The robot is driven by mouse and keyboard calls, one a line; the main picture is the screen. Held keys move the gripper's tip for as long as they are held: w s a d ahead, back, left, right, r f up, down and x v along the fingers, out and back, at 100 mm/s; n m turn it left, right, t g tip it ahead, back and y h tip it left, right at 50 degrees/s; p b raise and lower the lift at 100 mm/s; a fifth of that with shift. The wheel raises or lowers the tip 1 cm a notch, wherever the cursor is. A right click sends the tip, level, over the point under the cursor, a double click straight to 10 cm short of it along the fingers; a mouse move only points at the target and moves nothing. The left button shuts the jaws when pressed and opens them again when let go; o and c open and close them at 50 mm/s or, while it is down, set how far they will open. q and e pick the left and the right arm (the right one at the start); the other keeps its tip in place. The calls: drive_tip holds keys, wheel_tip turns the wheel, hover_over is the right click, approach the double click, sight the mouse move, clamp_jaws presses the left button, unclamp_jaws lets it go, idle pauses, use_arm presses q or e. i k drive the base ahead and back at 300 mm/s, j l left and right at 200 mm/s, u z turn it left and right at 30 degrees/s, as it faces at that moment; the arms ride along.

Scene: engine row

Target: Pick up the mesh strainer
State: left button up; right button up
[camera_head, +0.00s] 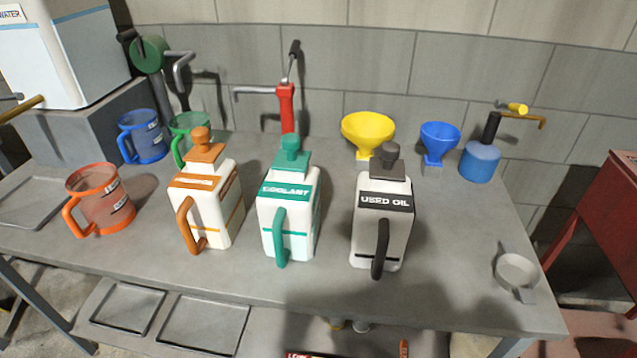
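The mesh strainer (516,271) appears to be the small round grey piece with short tabs at the right end of the grey table. It lies flat near the table's right front corner, with nothing touching it. Its mesh is too small to make out. Neither of my grippers shows in the head view.
Three jugs, orange (208,203), teal (287,212) and black-labelled (383,225), stand mid-table. Yellow (368,132) and blue (439,142) funnels and a blue pump can (480,161) stand behind. A red cabinet (605,225) is at right. The table around the strainer is clear.

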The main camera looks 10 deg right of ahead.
sight(516, 273)
drive_tip(key=l+z, duration=0.15)
drive_tip(key=z, duration=1.35)
drive_tip(key=i+j, duration=0.05)
